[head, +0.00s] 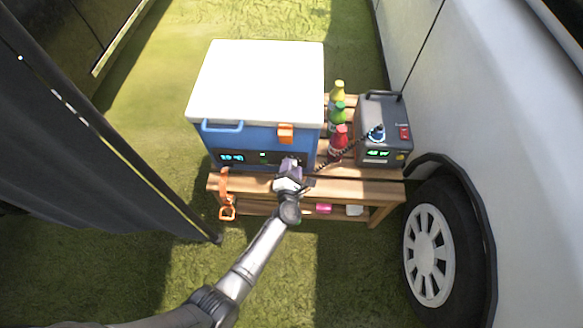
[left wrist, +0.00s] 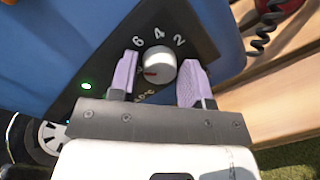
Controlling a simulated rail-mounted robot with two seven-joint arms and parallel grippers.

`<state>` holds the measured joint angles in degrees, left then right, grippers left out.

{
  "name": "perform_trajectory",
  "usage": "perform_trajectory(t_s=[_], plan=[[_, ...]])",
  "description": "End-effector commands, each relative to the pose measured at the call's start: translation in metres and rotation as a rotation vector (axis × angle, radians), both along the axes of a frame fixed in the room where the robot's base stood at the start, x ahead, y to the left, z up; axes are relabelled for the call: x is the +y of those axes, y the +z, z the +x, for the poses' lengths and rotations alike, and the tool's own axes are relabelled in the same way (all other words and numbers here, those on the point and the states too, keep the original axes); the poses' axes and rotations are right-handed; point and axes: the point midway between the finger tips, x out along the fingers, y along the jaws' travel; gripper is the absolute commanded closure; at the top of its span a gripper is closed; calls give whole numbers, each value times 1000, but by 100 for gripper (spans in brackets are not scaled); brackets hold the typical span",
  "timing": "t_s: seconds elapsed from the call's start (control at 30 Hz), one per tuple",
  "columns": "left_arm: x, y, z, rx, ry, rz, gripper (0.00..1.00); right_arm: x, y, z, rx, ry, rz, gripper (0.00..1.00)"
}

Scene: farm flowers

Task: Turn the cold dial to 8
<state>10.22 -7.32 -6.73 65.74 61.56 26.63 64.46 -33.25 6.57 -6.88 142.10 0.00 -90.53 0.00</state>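The white cold dial (left wrist: 160,66) sits on the dark control panel of the blue cooler. The numbers 6, 4 and 2 show around it. Its red mark is at the lower left, pointing toward the left finger, where a number is mostly covered. My left gripper (left wrist: 160,76) has its two purple fingers apart, one on each side of the dial; I cannot tell whether they touch it. In the head view my left gripper (head: 289,172) is at the cooler's front and hides the dial. The cooler (head: 256,80) has a white lid and an orange latch. My right gripper is not in view.
The cooler stands on a wooden table (head: 340,187). Several bottles (head: 338,110) and a grey power box (head: 384,130) with a coiled cord stand to its right. An orange strap (head: 226,205) hangs at the front left. A white vehicle (head: 480,90) flanks the right.

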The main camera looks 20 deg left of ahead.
Motion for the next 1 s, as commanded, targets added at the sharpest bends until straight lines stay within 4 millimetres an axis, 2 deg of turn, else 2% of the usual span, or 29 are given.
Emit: perform_trajectory(t_s=[0.03, 0.17, 0.5, 0.67, 1.0], plan=[[0, 0, 0, 0, 0, 0, 51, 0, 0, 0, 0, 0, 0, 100], [0, 0, 0, 0, 0, 0, 40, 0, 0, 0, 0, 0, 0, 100], [-2, 2, -7, 0, 0, -1, 40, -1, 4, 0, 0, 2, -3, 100], [-8, 4, -30, 2, 0, -3, 40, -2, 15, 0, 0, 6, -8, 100], [-25, 5, -94, 3, 0, -1, 40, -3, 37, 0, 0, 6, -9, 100]])
